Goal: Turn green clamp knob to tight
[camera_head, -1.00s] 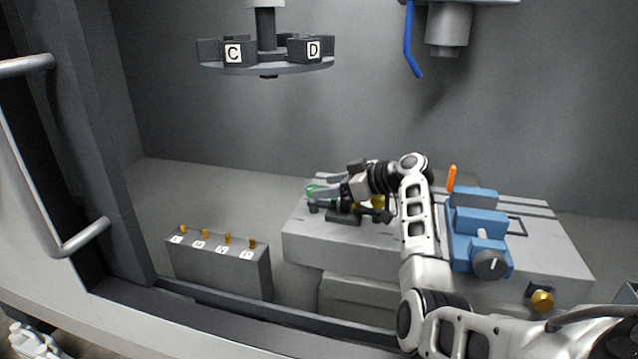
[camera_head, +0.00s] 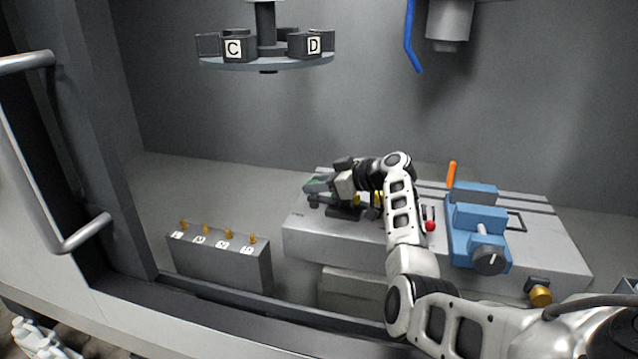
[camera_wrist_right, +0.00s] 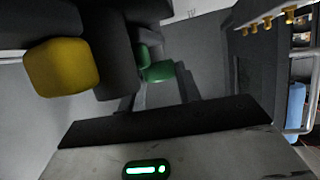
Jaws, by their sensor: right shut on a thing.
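The green clamp knob (camera_head: 315,183) is at the left end of the grey bench block, mostly hidden by my right gripper (camera_head: 322,186). In the right wrist view the green knob (camera_wrist_right: 157,70) shows between the two grey fingers of my right gripper (camera_wrist_right: 160,88). The fingers are shut on it. I cannot read any mark for how far the knob is turned. My left gripper does not show.
A yellow part (camera_wrist_right: 62,68) is close beside the right gripper. A blue vise (camera_head: 478,235) with an orange handle (camera_head: 451,173) behind it stands right of my arm. A red knob (camera_head: 430,226) is between them. A grey box with brass pegs (camera_head: 220,267) stands front left.

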